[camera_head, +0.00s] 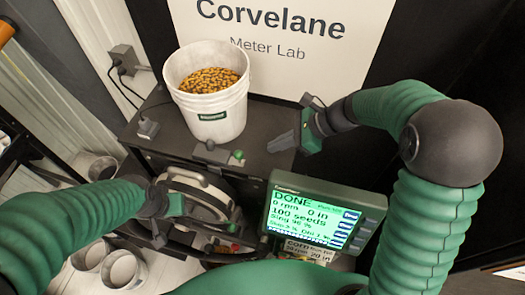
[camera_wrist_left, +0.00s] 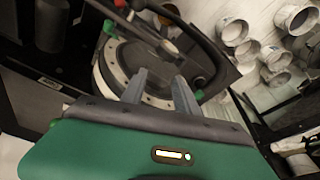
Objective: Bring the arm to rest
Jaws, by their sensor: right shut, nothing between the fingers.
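My right gripper (camera_head: 274,146) is shut and empty. It is above the dark top of the bench unit, to the right of the white seed bucket (camera_head: 207,112), and apart from it. My left gripper (camera_head: 161,238) hangs at the left front of the round seed meter (camera_head: 195,187) and partly hides it. In the left wrist view its two grey fingers (camera_wrist_left: 160,86) stand apart with nothing seen between them, and the meter's round rim (camera_wrist_left: 106,68) is behind them. Whether they touch the meter I cannot tell.
The monitor (camera_head: 312,218) reads DONE and 100 seeds, in front of the right arm. A Corvelane sign (camera_head: 330,50) stands behind the bucket. Several white containers (camera_head: 123,268) are on the floor at left. A power outlet with cables (camera_head: 122,57) is on the left wall.

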